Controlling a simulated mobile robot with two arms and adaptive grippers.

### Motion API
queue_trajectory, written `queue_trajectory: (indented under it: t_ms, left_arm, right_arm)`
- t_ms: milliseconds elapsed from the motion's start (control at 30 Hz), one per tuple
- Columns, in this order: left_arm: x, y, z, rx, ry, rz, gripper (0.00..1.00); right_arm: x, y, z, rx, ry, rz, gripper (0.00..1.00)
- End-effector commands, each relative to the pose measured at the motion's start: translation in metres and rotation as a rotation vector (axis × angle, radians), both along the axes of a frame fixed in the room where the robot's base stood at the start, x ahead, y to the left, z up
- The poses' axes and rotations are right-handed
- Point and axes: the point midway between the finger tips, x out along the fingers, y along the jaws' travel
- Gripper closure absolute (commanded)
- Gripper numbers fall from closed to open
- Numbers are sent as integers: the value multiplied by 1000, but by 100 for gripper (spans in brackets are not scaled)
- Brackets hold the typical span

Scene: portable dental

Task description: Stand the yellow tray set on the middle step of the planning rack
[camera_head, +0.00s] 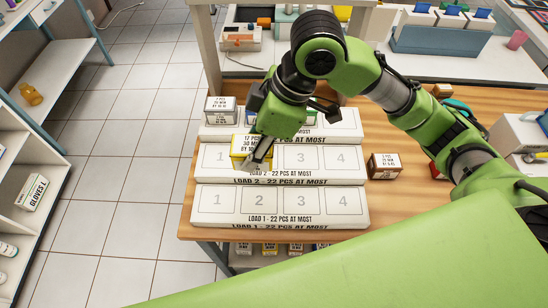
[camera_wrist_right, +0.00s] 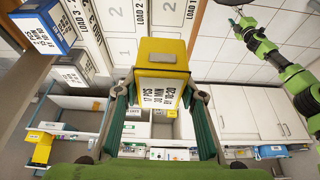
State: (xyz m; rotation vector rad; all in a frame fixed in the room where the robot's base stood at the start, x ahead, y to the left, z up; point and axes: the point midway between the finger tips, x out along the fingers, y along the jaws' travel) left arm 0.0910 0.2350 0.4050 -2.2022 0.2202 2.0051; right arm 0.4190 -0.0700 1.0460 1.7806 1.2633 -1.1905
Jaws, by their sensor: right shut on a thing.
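My right gripper (camera_head: 264,158) is shut on the yellow tray set (camera_head: 238,145), a small yellow box with a white label reading 17 pcs. It is held at slot 2 of the middle step, LOAD 2, of the white planning rack (camera_head: 318,161). I cannot tell whether it touches the step. In the right wrist view the yellow set (camera_wrist_right: 163,55) sits between the fingers of the right gripper (camera_wrist_right: 163,95). Slots 1, 3 and 4 of that step show bare. My left arm shows at the right wrist view's right side; its gripper (camera_wrist_right: 245,22) is small and unclear.
A grey-and-white box (camera_head: 220,110) stands on the back step's left end; my arm hides part of that step. The front step (camera_head: 280,203) is empty. A brown box (camera_head: 384,166) stands right of the rack on the wooden table (camera_head: 393,205). Tiled floor lies left.

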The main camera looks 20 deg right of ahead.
Motion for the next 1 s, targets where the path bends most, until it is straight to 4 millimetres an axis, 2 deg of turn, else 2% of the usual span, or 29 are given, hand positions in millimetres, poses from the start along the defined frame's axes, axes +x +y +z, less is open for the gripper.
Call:
queue_trajectory:
  t_ms: [133, 267, 600, 800, 1000]
  left_arm:
    - [4, -4, 1, -6, -7, 1, 60]
    - [4, -4, 5, -6, -6, 2, 60]
    - [0, -1, 21, -2, 0, 0, 60]
    - [-2, 1, 27, 1, 2, -2, 60]
    - [-3, 1, 28, 1, 3, -2, 60]
  right_arm:
    - [1, 4, 0, 1, -1, 27, 90]
    - [15, 13, -7, 2, 3, 25, 90]
    - [83, 50, -44, -2, 4, 22, 90]
    - [107, 63, -80, -1, 1, 22, 90]
    - [117, 69, -93, 0, -1, 23, 90]
